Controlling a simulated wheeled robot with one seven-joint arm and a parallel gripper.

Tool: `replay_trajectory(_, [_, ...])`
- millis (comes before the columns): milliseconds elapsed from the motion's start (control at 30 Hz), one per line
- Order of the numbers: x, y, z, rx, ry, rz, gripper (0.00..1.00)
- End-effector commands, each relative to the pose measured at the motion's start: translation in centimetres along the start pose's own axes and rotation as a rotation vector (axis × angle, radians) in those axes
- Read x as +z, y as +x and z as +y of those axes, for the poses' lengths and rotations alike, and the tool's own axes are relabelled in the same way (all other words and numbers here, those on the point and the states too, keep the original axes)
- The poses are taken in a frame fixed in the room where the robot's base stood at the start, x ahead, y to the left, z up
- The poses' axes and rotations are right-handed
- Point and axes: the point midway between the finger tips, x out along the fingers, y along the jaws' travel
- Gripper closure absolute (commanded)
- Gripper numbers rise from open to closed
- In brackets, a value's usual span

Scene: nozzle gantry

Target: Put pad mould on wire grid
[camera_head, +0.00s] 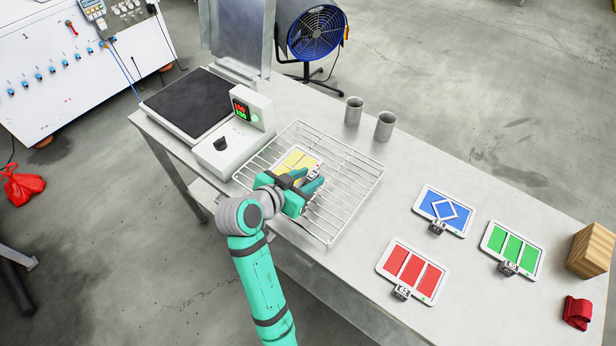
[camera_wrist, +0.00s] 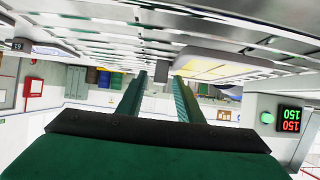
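A white pad mould with yellow fields (camera_head: 297,162) lies on the wire grid (camera_head: 345,205), toward its far left part. My gripper (camera_head: 313,181) is low over the grid, right beside the yellow mould's near right edge. Its two green fingers stand apart, and the mould's tab seems to be at or just past the tips. In the wrist view, seen upside down, the fingers (camera_wrist: 161,80) have a gap between them, and the yellow mould (camera_wrist: 222,66) is beyond the right finger. My wrist hides part of the grid. I cannot tell whether the fingers touch the mould.
Blue (camera_head: 444,210), green (camera_head: 512,250) and red (camera_head: 412,270) moulds lie on the bench to the right. A heater with a red display (camera_head: 235,135) stands left of the grid. Two metal cups (camera_head: 384,126) are behind it. A wooden block (camera_head: 591,250) and red cloth (camera_head: 577,312) are far right.

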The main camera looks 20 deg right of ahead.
Motion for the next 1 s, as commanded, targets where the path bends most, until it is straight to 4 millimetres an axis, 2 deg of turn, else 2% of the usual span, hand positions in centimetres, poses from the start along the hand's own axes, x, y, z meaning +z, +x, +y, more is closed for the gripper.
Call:
replay_trajectory(333, [-0.2,-0.1,0.0,-0.001,0.001,0.001,0.66])
replay_trajectory(433, [-0.3,-0.9,-0.1,-0.003,-0.001,0.001,0.66])
replay_trajectory(567, [-0.3,-3.0,-0.1,-0.004,-0.001,0.001,0.66])
replay_trajectory(800, [-0.3,-7.9,-0.1,-0.006,0.001,0.001,0.66])
replay_trajectory(1000, [-0.3,-10.9,-0.1,-0.004,0.000,0.001,0.66])
